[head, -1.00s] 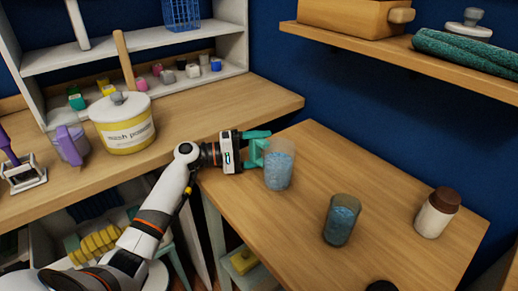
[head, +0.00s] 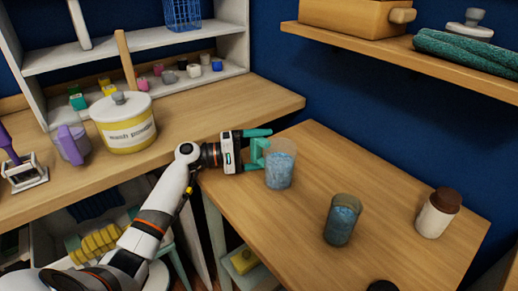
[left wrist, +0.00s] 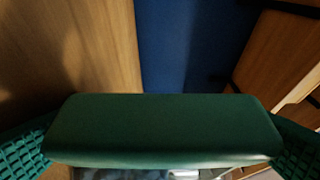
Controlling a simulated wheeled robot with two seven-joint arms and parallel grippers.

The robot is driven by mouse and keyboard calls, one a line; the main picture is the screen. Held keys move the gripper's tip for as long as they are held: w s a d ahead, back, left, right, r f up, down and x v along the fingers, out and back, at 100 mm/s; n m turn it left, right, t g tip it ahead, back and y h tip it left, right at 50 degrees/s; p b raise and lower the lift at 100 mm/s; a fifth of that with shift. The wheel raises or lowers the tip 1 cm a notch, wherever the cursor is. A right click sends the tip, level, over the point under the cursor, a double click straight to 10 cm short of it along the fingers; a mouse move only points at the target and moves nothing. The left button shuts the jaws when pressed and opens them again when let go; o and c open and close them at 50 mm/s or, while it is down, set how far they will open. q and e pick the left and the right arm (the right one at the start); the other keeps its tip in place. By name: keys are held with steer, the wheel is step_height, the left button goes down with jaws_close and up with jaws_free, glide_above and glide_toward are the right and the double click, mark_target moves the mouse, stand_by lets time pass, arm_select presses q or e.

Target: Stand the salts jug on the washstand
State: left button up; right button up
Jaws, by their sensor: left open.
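The salts jug (head: 280,170) is a clear, upright vessel of blue salts with a green handle on its left side. It stands on the right-hand wooden top (head: 300,215), near its back left corner. My left gripper (head: 262,144) is open at the handle, its green fingers close in colour to it. In the left wrist view the green handle (left wrist: 165,130) lies crosswise between the spread fingers, with gaps hard to judge. The jug's body is mostly hidden below the handle there. My right gripper is not in view.
A dark glass of blue grains (head: 342,220) and a brown-capped white jar (head: 437,213) stand on the same top. A wash powder tub (head: 124,122) and purple jug (head: 71,145) stand on the left counter (head: 200,110). A wall shelf (head: 400,55) overhangs behind.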

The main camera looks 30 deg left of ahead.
arm_select(q)
steer(key=shift+f, duration=0.35)
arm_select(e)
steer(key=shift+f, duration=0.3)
arm_select(q)
steer(key=shift+a, duration=0.1)
steer(key=shift+v, duration=0.8)
steer(key=shift+s+a, duration=0.15)
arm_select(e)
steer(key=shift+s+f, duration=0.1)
